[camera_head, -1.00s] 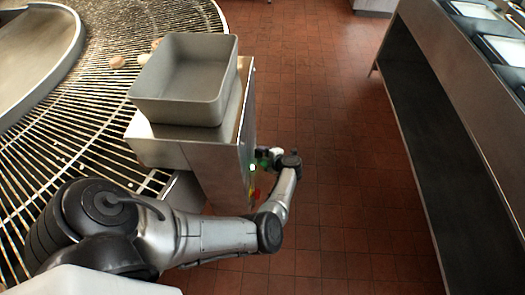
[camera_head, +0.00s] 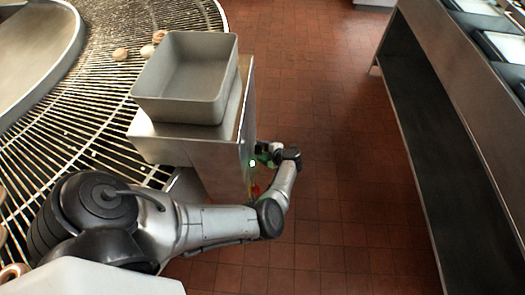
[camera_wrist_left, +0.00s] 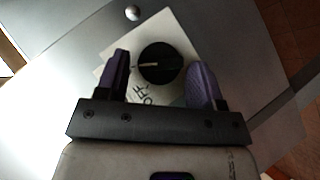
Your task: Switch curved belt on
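The control box (camera_head: 190,150) is a metal cabinet beside the curved wire belt (camera_head: 95,100). A small green light (camera_head: 252,163) shows on its right face. In the left wrist view, a black round knob (camera_wrist_left: 161,64) sits on a white label plate with "OFF" lettering at its lower left. The knob's white mark points left. My left gripper (camera_wrist_left: 160,80) is open, with one purple-padded finger on each side of the knob and visible gaps. In the head view it is at the box's right face, partly hidden. My right gripper is not in view.
A grey bin (camera_head: 187,80) stands on the box. Round pastries (camera_head: 120,54) lie on the belt, and a ring-shaped one (camera_head: 14,271) is at the lower left. A long steel counter (camera_head: 440,110) is on the right. The tiled floor (camera_head: 330,120) between is clear.

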